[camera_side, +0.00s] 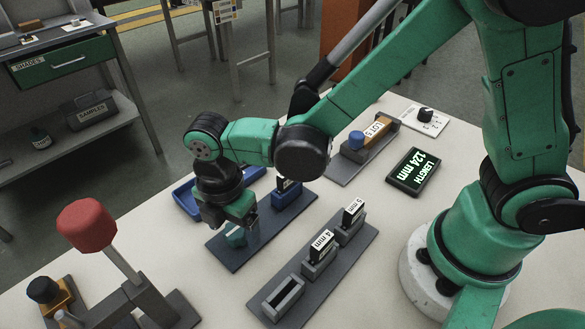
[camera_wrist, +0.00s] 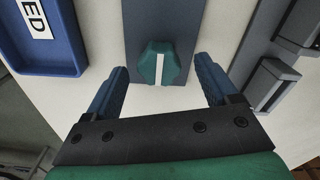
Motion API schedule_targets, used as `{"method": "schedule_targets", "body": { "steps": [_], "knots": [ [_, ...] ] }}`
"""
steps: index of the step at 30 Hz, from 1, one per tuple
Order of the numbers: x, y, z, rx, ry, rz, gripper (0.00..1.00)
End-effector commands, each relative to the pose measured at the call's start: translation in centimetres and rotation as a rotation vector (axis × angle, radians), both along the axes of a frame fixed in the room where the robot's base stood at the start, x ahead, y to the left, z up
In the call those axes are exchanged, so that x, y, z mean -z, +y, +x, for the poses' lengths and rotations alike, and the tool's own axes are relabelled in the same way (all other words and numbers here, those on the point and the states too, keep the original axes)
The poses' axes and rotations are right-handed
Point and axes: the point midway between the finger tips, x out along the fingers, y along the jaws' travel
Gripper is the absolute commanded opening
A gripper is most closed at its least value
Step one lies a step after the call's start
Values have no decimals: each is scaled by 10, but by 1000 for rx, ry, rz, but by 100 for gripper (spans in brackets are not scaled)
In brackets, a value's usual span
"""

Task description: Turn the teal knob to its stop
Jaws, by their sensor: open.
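The teal knob (camera_wrist: 158,64) sits on a dark grey plate (camera_wrist: 177,12) in the wrist view, with a white line running along its top, nearly upright in the picture. In the side view the knob (camera_side: 236,237) shows just below my gripper (camera_side: 234,222), at the near left end of the same plate. In the wrist view my gripper (camera_wrist: 161,90) is open, with one blue finger on each side of the knob. Clear gaps show between the fingers and the knob. I cannot tell how high the fingertips are above the plate.
A blue tray (camera_wrist: 40,68) lies left of the plate in the wrist view. A grey rack with blocks marked 4 mm and 5 mm (camera_side: 321,246) stands to the right. A blue block holder (camera_side: 287,199) shares the knob's plate. A red-topped lever (camera_side: 125,265) stands at front left.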

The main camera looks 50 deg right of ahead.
Motion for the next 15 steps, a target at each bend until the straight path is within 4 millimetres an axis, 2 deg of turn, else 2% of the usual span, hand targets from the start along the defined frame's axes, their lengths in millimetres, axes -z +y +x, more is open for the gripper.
{"method": "schedule_targets", "body": {
  "steps": [9, 10, 15],
  "knots": [
    [5, 0, 0, 1, -1, 0, 80],
    [5, 0, 0, 2, -1, 0, 77],
    [5, 0, 0, 2, -1, 0, 29]
  ]
}}
